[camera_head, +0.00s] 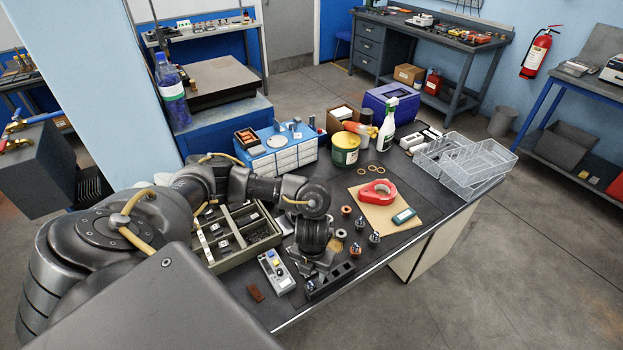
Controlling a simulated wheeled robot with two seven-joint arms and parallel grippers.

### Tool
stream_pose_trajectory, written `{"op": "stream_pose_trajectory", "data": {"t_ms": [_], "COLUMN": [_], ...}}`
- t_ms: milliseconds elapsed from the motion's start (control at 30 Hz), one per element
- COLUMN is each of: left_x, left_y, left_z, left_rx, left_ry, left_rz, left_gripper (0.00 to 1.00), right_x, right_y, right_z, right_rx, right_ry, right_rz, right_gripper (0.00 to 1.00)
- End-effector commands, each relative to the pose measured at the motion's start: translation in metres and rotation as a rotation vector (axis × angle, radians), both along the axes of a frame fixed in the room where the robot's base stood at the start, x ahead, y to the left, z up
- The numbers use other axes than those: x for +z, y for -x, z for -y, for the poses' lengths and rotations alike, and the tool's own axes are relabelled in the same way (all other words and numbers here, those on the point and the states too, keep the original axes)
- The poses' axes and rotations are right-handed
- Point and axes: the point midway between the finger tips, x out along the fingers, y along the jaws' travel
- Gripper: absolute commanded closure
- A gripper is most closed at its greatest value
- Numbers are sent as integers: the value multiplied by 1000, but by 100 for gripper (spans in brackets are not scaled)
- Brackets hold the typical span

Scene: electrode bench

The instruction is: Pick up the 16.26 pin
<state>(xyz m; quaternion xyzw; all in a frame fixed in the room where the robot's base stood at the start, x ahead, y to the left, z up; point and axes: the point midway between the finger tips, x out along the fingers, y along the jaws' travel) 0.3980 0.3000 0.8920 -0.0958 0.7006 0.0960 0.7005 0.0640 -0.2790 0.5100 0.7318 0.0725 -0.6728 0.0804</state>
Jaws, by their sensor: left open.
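Several small pins stand on the dark bench top near its front edge, metallic with dark or blue tops: one pin (361,223), another pin (375,237) and a third pin (355,249). Their markings are too small to read, so I cannot tell which is the 16.26 pin. My left gripper (316,270) points down just left of these pins, apart from them. It is open; its fingertips are partly hidden by the wrist and blend into a dark slotted block (331,281) beside them. My right gripper is not in view.
A grey divided tray (262,243) and a small device (277,270) lie left of the gripper. Copper-coloured rings (346,211) lie near the pins. Clear trays (470,165) occupy the bench's right end.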

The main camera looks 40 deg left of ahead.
Motion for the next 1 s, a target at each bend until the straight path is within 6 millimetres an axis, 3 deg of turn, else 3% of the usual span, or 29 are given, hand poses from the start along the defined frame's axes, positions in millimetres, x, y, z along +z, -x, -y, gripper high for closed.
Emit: {"op": "stream_pose_trajectory", "data": {"t_ms": [100, 333, 700, 967, 1000], "left_x": [-12, -18, -62, -65, -65], "left_y": [0, 0, 3, 3, 3], "left_z": [1, 2, 0, 0, 0], "left_rx": [0, -1, -1, -3, -3], "left_ry": [0, 2, 1, 2, 2], "left_rz": [-1, -2, -1, 1, 1], "left_gripper": [55, 55, 55, 55, 59], "right_x": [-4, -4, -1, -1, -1], "right_y": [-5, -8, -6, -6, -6], "right_z": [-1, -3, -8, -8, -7], "right_rx": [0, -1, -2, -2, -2], "right_ry": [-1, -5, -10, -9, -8], "right_rz": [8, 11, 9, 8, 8], "right_gripper": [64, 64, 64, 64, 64]}}
